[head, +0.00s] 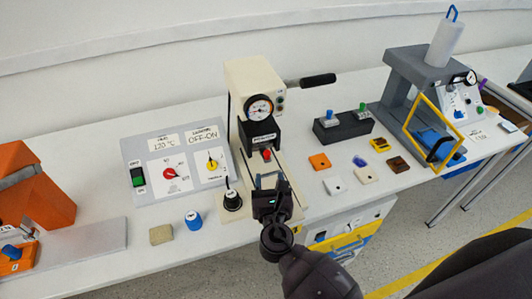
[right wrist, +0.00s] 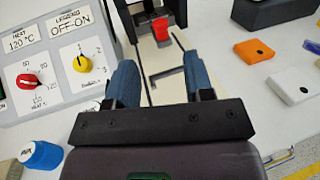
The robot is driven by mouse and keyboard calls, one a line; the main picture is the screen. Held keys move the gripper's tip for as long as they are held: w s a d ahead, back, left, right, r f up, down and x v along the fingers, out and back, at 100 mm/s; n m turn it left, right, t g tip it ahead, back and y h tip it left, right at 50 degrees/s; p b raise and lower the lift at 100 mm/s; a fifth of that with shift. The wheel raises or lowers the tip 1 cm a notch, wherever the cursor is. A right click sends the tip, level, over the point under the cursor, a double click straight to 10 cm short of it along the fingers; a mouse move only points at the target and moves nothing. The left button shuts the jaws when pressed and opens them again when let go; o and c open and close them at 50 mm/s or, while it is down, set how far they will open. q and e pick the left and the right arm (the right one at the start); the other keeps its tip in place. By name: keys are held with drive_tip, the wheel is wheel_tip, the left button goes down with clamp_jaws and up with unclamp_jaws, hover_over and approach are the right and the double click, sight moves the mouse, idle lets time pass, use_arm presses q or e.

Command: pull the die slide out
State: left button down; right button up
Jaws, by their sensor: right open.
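The cream press (head: 250,85) stands at the middle of the bench, with a round gauge and a black labelled block on its front. Low on its front is a red knob (head: 266,155), which also shows in the right wrist view (right wrist: 160,28). A pale track with dark edges (right wrist: 165,85) runs forward from it; I take this to be the die slide area, but cannot tell the slide's exact outline. My right gripper (head: 268,182) is open above the track, in front of the red knob.
Left of the press is a grey control box (head: 178,160) with red and yellow rotary knobs. Small coloured blocks (head: 320,162) lie to the right. A grey machine with yellow guard (head: 425,75) stands farther right.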

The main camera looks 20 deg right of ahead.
sight(268, 157)
drive_tip(key=x, duration=1)
drive_tip(key=shift+s, duration=0.1)
drive_tip(key=shift+d, duration=0.1)
clamp_jaws()
